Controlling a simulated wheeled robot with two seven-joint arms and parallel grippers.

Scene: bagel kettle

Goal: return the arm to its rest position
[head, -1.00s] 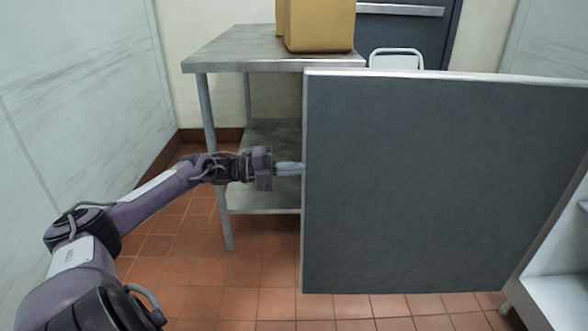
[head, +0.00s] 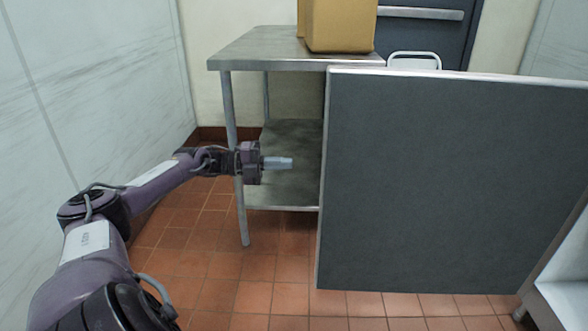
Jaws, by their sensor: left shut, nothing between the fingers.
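My left arm reaches in from the left, stretched forward. My left gripper (head: 284,163) is shut and empty, its fingers pointing right. It shows in front of the metal table's lower shelf, a little left of the large dark grey panel's near edge, with a visible gap between fingertips and panel. My right gripper is not in the head view.
The dark grey panel (head: 450,190) fills the right half. A steel table (head: 270,47) with a lower shelf (head: 290,190) stands behind it, bearing yellow-brown boxes (head: 340,25). A white wall (head: 90,80) is close on the left. Tiled floor (head: 250,290) is clear in front.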

